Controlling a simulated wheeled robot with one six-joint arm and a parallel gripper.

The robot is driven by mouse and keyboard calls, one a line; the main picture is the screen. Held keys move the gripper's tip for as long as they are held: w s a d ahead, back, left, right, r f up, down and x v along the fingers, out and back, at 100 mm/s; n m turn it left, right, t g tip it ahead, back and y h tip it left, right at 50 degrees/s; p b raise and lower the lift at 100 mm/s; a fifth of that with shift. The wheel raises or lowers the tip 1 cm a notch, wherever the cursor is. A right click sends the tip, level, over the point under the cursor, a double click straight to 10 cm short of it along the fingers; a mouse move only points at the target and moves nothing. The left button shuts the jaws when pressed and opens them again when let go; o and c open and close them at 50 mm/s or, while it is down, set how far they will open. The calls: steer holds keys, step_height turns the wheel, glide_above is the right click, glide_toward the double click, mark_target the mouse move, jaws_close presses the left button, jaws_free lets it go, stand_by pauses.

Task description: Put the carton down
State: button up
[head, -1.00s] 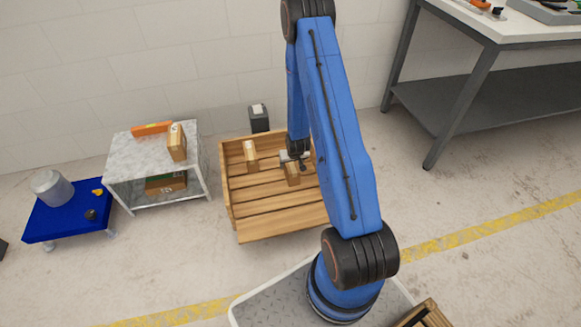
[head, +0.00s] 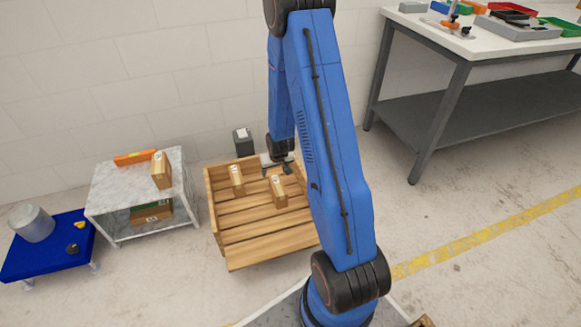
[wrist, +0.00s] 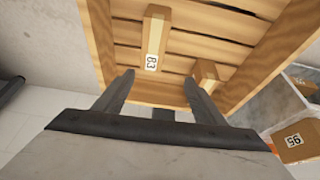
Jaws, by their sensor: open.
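A carton (head: 278,190) with a white label rests on the slatted floor of the wooden crate (head: 262,256). In the wrist view this carton (wrist: 156,38) appears ahead of the gap between my fingers. A second carton (head: 236,180) stands in the crate to its left; in the wrist view it (wrist: 205,74) appears beyond my right finger. My gripper (head: 277,168) is just behind and above the first carton in the head view. In the wrist view my gripper (wrist: 158,88) has its fingers spread, with nothing between the tips.
A small shelf (head: 110,198) left of the crate holds a carton (head: 161,170) and an orange item on top. A blue cart (head: 45,252) with a jar (head: 32,223) stands farther left. A dark bin (head: 243,142) is behind the crate. A workbench (head: 450,45) stands at right.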

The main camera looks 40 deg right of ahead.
steer(key=s+a+r, duration=0.3)
steer(key=s+r, duration=0.1)
steer(key=r, duration=0.6)
steer(key=s+a+r+n, duration=0.1)
steer(key=s+a+r, duration=0.25)
steer(key=r, duration=0.55)
steer(key=s+a+r, duration=0.3)
steer(key=s+r, duration=0.1)
steer(key=r, duration=0.6)
steer(key=s+a+r, duration=0.2)
steer(key=s+r, duration=0.1)
steer(key=s, duration=0.5)
steer(key=s+a+r+n, duration=0.1)
steer(key=s+r, duration=0.3)
steer(key=s, duration=0.3)
steer(key=s+a+r+y, duration=0.1)
steer(key=s+r, duration=0.3)
steer(key=s, duration=0.4)
steer(key=shift+s+a+r+n, duration=0.2)
steer(key=shift+s+a+n, duration=0.15)
steer(key=shift+a, duration=0.5)
